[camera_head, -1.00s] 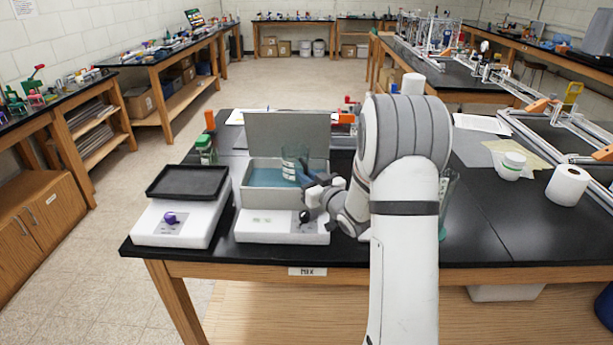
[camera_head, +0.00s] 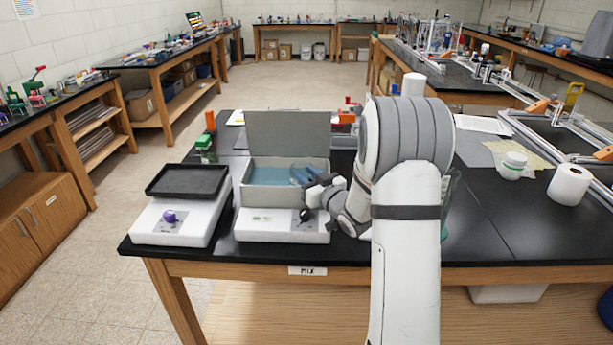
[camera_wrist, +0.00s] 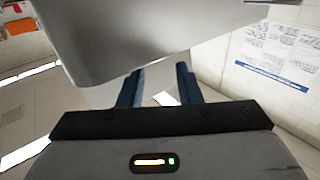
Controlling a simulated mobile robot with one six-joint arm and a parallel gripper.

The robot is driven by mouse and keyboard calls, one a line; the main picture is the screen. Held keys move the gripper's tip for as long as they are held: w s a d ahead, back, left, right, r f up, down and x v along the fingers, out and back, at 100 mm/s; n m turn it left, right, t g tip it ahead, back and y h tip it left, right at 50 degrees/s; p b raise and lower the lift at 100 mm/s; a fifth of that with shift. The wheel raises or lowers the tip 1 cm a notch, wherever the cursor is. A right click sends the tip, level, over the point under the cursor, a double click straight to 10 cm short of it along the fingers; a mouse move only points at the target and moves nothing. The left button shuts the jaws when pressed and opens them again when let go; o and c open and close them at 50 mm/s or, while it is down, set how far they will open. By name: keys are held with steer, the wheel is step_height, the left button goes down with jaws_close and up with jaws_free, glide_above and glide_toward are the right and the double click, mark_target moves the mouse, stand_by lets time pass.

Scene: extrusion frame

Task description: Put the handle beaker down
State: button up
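The handle beaker cannot be picked out clearly in either current view. A bluish shape at the right end of the open grey box (camera_head: 285,198) may be part of it or my fingers. My gripper (camera_head: 304,177) is at that end of the box, low at its rim. In the wrist view my gripper (camera_wrist: 158,88) shows two dark blue fingers standing apart, with background visible between them and no beaker seen there. A large smooth grey shape fills the top of that view and meets or covers the fingertips.
The box has a raised lid (camera_head: 288,133) and a blue interior, on a white device (camera_head: 280,228). Left of it is another white device with a black tray (camera_head: 187,181). A green item (camera_head: 204,142) stands behind.

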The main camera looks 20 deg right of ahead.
steer(key=shift+s+f, duration=0.15)
steer(key=shift+f, duration=0.55)
steer(key=s+d+r+m+g+h, duration=0.15)
steer(key=s+d+h, duration=0.3)
steer(key=s, duration=0.65)
steer(key=s+a+g, duration=0.3)
steer(key=s+g, duration=0.1)
steer(key=s, duration=0.4)
steer(key=s+a+m+g+h, duration=0.1)
steer(key=s+a+g, duration=0.3)
steer(key=s, duration=0.5)
steer(key=s+a+m+g, duration=0.1)
steer(key=s+a+g, duration=0.2)
steer(key=s, duration=0.6)
steer(key=shift+s+a+r+g+h+b, duration=0.1)
steer(key=shift+a+r+g+h+b, duration=0.1)
steer(key=shift+g, duration=0.35)
steer(key=shift+a+r+g+h+b, duration=0.1)
steer(key=shift+a+g, duration=0.05)
steer(key=shift+g, duration=0.35)
